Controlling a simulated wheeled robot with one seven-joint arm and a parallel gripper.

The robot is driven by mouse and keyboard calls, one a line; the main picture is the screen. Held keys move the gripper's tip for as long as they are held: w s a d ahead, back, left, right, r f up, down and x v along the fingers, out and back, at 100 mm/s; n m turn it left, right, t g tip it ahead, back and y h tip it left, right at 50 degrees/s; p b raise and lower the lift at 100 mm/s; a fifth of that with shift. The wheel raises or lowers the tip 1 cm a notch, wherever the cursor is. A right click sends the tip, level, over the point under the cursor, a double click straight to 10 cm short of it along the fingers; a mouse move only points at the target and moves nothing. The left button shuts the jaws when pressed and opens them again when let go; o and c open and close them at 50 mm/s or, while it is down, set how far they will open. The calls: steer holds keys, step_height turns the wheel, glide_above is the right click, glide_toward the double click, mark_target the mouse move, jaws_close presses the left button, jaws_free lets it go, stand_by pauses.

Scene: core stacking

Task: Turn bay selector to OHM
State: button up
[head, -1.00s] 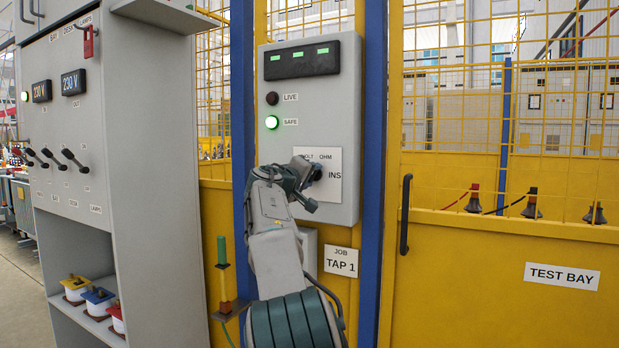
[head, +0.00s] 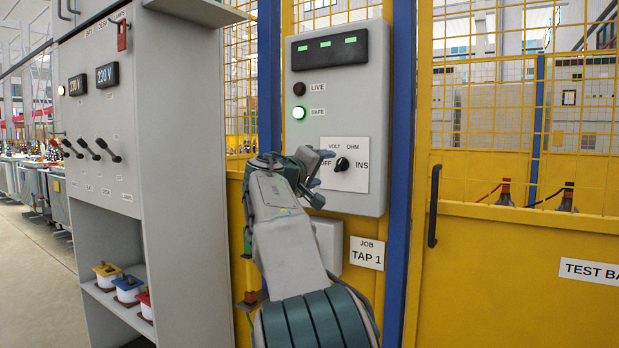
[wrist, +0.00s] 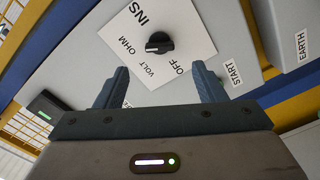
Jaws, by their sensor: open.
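The bay selector is a black knob (head: 342,164) on a white plate (head: 361,182) marked OFF, VOLT, OHM and INS, on the grey panel. In the wrist view the knob (wrist: 159,43) shows fully, and the light line on it points left, roughly toward the OHM label (wrist: 127,45). The line is too small to read surely in the head view. My gripper (head: 320,167) is just left of and in front of the knob. In the wrist view my gripper (wrist: 161,68) is open and empty, its fingers apart from the knob.
The SAFE lamp (head: 299,113) glows green and the LIVE lamp (head: 299,88) is dark. A JOB TAP 1 sign (head: 367,253) hangs below the panel. A grey cabinet (head: 180,140) stands left. The yellow test bay door (head: 480,260) with a black handle (head: 434,205) is right.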

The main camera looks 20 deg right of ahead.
steer(key=shift+v, duration=2.45)
steer(key=shift+d, duration=0.1)
steer(key=s+d+f+g+y+p, duration=0.2)
steer(key=s+f+g+y+p, duration=0.3)
steer(key=s+p, duration=0.55)
steer(key=s+a+f+m+g+y+p, duration=0.1)
steer(key=s+a+y+p, duration=0.3)
steer(key=s+p, duration=0.6)
steer(key=s+a+f+g+y+p, duration=0.2)
steer(key=s+a+f+y+p, duration=0.2)
steer(key=s+a+p, duration=0.5)
steer(key=s+y+p, duration=0.1)
steer(key=s, duration=0.6)
steer(key=shift+m, duration=0.4)
